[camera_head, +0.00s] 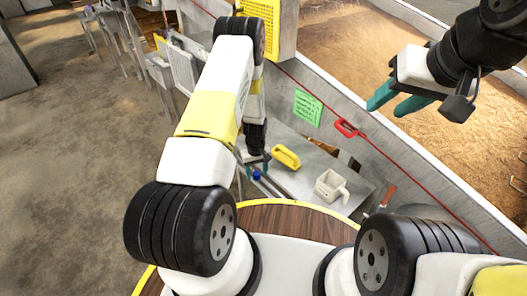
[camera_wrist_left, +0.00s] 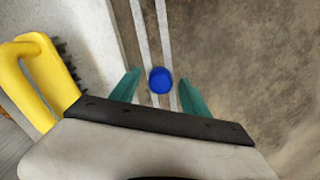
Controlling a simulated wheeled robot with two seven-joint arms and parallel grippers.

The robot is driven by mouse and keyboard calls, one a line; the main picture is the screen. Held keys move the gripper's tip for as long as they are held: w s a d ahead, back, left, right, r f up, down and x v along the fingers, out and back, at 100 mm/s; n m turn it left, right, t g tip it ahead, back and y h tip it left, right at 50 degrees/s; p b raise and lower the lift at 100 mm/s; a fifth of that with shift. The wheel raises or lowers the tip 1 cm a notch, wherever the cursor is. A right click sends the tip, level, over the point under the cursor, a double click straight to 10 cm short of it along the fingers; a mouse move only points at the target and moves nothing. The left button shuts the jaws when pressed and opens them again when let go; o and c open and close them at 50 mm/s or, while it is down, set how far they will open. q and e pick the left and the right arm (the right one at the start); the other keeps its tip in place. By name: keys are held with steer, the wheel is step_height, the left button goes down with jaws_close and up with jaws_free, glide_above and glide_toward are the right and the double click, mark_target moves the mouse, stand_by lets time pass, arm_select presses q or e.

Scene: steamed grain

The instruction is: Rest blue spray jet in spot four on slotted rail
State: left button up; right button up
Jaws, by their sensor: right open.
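The blue spray jet (camera_wrist_left: 160,80) shows as a round blue top between the two teal fingers of my left gripper (camera_wrist_left: 158,90), over the pale parallel bars of the slotted rail (camera_wrist_left: 142,30). Gaps show between it and both fingers, so the gripper is open around or just above it. In the head view the blue jet (camera_head: 257,176) is just below my left gripper (camera_head: 256,165) at the table's left edge. I cannot tell which spot it occupies or whether it rests on the rail. My right gripper (camera_head: 388,102) is open and empty, high at the right.
A yellow-handled brush (camera_head: 286,157) and a white scoop-like container (camera_head: 331,186) sit on the grey table right of the left gripper. The brush shows at left in the wrist view (camera_wrist_left: 40,75). A red handle (camera_head: 346,128) is on the grain bin's wall.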

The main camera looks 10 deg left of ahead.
arm_select(q)
steer(key=shift+r, duration=3.9)
steer(key=shift+r, duration=0.15)
